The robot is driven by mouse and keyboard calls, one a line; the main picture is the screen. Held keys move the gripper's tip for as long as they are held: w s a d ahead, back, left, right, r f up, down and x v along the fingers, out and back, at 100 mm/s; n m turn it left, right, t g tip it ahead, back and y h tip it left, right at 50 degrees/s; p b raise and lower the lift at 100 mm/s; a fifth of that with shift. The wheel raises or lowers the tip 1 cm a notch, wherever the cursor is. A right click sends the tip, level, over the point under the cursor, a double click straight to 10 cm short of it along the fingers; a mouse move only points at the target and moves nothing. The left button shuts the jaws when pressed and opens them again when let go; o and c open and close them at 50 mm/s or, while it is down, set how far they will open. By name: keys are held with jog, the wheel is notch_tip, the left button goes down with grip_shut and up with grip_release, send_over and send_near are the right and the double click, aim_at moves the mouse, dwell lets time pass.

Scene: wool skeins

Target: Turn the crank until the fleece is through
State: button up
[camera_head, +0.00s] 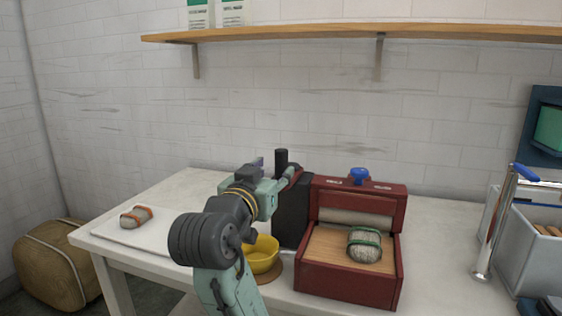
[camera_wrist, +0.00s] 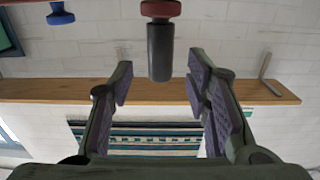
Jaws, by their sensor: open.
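A dark red carding machine (camera_head: 350,285) stands on the table, with a pale roller (camera_head: 356,217) at the back of its wooden feed bed. A grey fleece bundle with green bands (camera_head: 364,244) lies on the bed in front of the roller. The black upright crank handle (camera_head: 281,157) is at the machine's left side. My gripper (camera_head: 272,186) is beside it, its fingers partly hidden in the head view. In the wrist view my gripper (camera_wrist: 158,86) is open and empty. The dark handle (camera_wrist: 160,52) shows between and beyond the fingertips, apart from both pads.
A yellow bowl (camera_head: 262,254) stands left of the machine, close to my arm. An orange-banded skein (camera_head: 136,216) lies on a white board (camera_head: 150,235) at left. A metal post with a blue lever (camera_head: 484,240) and a grey crate (camera_head: 527,255) stand right. A shelf (camera_head: 340,33) runs above.

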aim_at(279, 165)
jog(key=p+x, duration=0.1)
jog(key=x, duration=0.5)
jog(key=shift+w, duration=0.2)
grip_shut()
dwell(0.6)
